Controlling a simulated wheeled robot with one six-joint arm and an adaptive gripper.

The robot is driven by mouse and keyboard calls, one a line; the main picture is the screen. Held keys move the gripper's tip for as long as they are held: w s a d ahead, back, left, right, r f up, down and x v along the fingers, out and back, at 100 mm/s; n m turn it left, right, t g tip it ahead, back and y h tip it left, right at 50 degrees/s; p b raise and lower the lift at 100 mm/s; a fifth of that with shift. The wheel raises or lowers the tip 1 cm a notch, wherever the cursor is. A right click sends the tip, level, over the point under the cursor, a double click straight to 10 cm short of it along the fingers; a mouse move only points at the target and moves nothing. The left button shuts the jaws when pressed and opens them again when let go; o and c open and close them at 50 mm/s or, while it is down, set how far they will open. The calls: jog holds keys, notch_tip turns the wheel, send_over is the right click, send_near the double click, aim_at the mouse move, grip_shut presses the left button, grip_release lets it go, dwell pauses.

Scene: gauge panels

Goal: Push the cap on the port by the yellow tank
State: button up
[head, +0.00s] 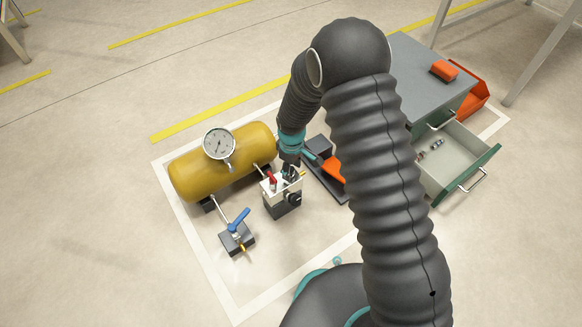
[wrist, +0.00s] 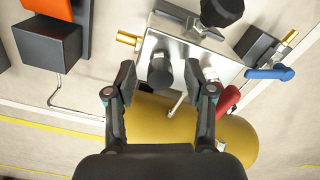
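The yellow tank (head: 220,165) lies on its side with a round gauge (head: 219,143) on top; it also shows in the wrist view (wrist: 185,125). Beside it stands a metal block (head: 282,188), whose pale top face fills the middle of the wrist view (wrist: 180,50). A dark round cap-like piece (wrist: 160,73) is on that block. My gripper (wrist: 160,82) is open, one finger on each side of this piece, with a visible gap at both sides. In the head view my gripper (head: 289,170) is over the block, and the arm hides part of the area.
A red lever (wrist: 228,100), a black knob (wrist: 221,12) and a brass fitting (wrist: 128,39) sit close around the block. A valve with a blue handle (head: 238,220) stands in front. An orange part (head: 334,169) and an open drawer (head: 460,158) are at right.

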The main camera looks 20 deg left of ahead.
notch_tip(320, 180, up, 12)
dwell(0.8)
dwell(0.5)
jog(key=s+d+r+m+t+p, duration=0.2)
jog(key=s+d+r+m, duration=0.2)
jog(key=s+d+r, duration=0.3)
jog(key=s+d+r+m+t+p, duration=0.1)
jog(key=s+d+r+m, duration=0.4)
jog(key=d+r, duration=0.8)
jog(key=s+d+r+m+t+p, duration=0.2)
jog(key=s+d+r+m, duration=0.3)
jog(key=s+d+r, duration=0.4)
notch_tip(320, 180, up, 5)
jog(key=shift+s+d+f+t+p, duration=0.15)
jog(key=shift+s+d+t+p, duration=0.15)
jog(key=shift+d+p, duration=0.5)
